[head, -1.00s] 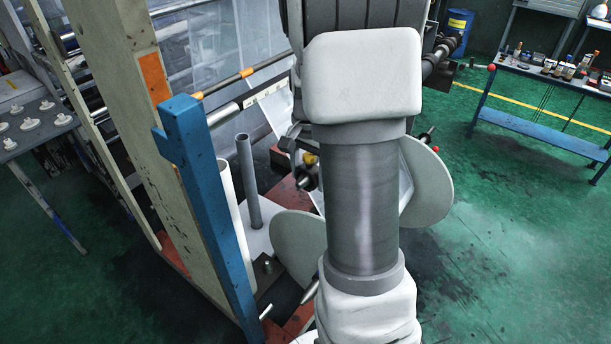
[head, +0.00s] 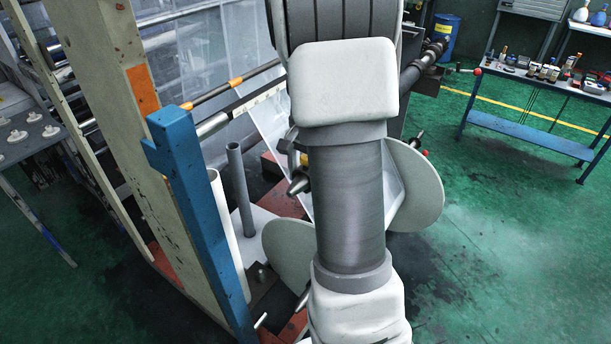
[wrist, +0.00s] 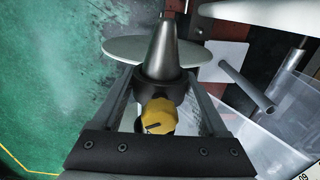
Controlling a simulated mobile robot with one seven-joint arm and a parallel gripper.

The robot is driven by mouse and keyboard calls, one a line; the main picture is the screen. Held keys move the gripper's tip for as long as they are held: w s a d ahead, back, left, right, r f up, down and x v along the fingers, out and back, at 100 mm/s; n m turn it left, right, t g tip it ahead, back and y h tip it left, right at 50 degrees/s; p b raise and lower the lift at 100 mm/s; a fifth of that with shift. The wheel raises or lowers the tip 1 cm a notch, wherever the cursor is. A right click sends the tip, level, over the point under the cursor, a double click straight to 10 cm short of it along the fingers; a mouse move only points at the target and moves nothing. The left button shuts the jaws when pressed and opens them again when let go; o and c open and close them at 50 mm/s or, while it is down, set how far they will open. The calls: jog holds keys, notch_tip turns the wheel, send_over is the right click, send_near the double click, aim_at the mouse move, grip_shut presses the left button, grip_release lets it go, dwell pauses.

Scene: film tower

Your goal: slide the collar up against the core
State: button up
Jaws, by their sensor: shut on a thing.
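The collar (wrist: 162,70) shows in the wrist view as a black cone with a thicker ring at its wide end and a yellow knob (wrist: 158,115) on the near side. My gripper (wrist: 166,88) has one finger on each side of that ring and is shut on it.
Pale round discs show left (head: 290,250) and right (head: 416,185) of my arm. A blue post (head: 195,200) and grey upright tube (head: 240,188) stand to the left. A blue workbench (head: 525,132) stands far right, with open green floor before it.

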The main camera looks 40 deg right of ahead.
jog(key=d, duration=0.1)
jog(key=w+d, duration=0.1)
jog(key=d, duration=0.1)
jog(key=w+d+p, duration=0.1)
jog(key=d, duration=0.1)
jog(key=shift+d, duration=0.25)
jog(key=o, duration=1.6)
jog(key=shift+f, duration=0.1)
notch_tip(320, 180, up, 18)
jog(key=shift+f, duration=0.25)
jog(key=shift+a, duration=0.1)
jog(key=s+a+r+n+t, duration=0.15)
jog(key=s+a+n, duration=0.4)
jog(key=a, duration=0.55)
jog(key=s+a+r+n+t, duration=0.1)
jog(key=s+a+n+t, duration=0.2)
jog(key=s+a+n, duration=0.55)
jog(key=shift+t, duration=0.55)
jog(key=s+a+f, duration=0.1)
jog(key=a, duration=0.1)
jog(key=s+a+f, duration=0.1)
jog(key=a, duration=0.1)
jog(key=s+a+f, duration=0.2)
jog(key=a, duration=0.1)
jog(key=shift+s, duration=0.1)
